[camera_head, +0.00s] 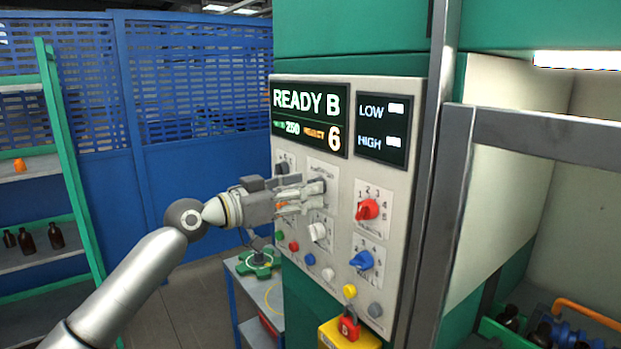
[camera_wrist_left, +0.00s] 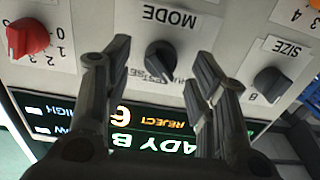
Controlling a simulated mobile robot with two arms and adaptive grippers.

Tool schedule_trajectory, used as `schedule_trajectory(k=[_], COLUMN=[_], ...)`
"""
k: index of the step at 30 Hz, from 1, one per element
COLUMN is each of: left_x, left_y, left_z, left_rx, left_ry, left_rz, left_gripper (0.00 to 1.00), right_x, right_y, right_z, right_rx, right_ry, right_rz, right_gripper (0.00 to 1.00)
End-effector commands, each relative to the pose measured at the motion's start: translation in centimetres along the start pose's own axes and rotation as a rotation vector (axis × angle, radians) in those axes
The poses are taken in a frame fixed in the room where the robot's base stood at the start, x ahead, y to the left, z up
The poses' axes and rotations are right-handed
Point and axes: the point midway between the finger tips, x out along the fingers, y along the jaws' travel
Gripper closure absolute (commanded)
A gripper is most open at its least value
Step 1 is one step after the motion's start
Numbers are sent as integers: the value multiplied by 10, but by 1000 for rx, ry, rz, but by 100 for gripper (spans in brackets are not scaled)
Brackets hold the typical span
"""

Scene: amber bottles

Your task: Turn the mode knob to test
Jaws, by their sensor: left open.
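The mode knob (camera_wrist_left: 160,58) is dark and sits on the pale panel under an upside-down "MODE" label in the left wrist view. Small lettering beside it is partly legible, and its exact setting is hard to read. My left gripper (camera_wrist_left: 162,54) is open, with one finger on each side of the knob and visible gaps between. In the head view my left gripper (camera_head: 308,193) reaches the panel (camera_head: 340,245) from the left, and its fingers largely cover the mode knob there. My right gripper is not in view.
Close by are a red knob (camera_head: 367,209), a blue knob (camera_head: 361,260), a white knob (camera_head: 318,232) and the size knob (camera_wrist_left: 270,84). The display (camera_head: 310,115) reads "READY B". Several buttons and a yellow box (camera_head: 345,337) with a red lock are lower down.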

Motion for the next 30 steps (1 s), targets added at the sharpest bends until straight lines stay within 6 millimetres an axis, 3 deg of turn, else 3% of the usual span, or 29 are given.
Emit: schedule_trajectory(k=[6, 16, 27, 30], left_x=[20, 23, 22, 22], left_y=[-1, -1, -1, -1], left_z=[-1, 1, 1, 1], left_rx=[-2, -1, -1, 1], left_ry=[1, 0, 0, 0], left_rz=[-1, -1, -2, -2], left_gripper=[48, 48, 94, 94], right_x=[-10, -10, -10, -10], right_y=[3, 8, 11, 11], right_z=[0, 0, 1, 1], right_rx=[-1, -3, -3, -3], right_ry=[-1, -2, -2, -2], right_rz=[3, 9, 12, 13], right_gripper=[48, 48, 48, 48])
